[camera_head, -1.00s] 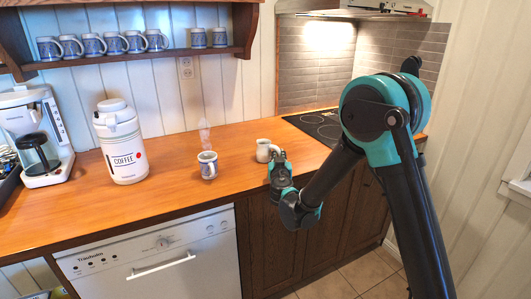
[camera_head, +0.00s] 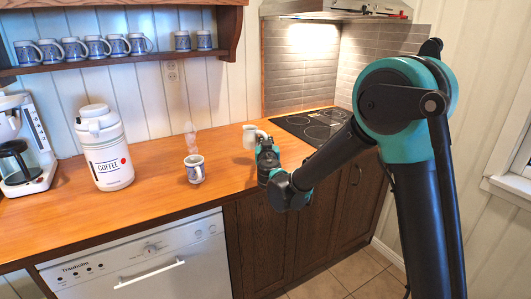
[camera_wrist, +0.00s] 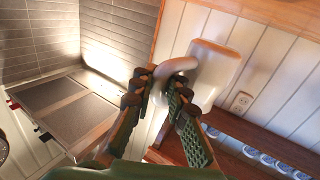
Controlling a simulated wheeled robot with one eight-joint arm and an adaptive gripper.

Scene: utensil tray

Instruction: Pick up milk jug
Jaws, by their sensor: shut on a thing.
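The milk jug (camera_head: 251,136) is a small cream-white jug near the right part of the wooden counter, by the cooktop. My gripper (camera_head: 266,150) is at its near side and partly hides it in the head view. In the wrist view the milk jug (camera_wrist: 213,72) shows with its curved handle between the fingers of my gripper (camera_wrist: 160,85), which are shut on the handle. I cannot tell clearly in the head view whether the jug touches the counter.
A steaming blue-and-white mug (camera_head: 195,169) stands left of the jug. A white coffee flask (camera_head: 107,158) and a coffee maker (camera_head: 22,150) stand further left. The cooktop (camera_head: 310,124) lies to the right. A shelf (camera_head: 120,60) with several mugs hangs above. The front counter is mostly clear.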

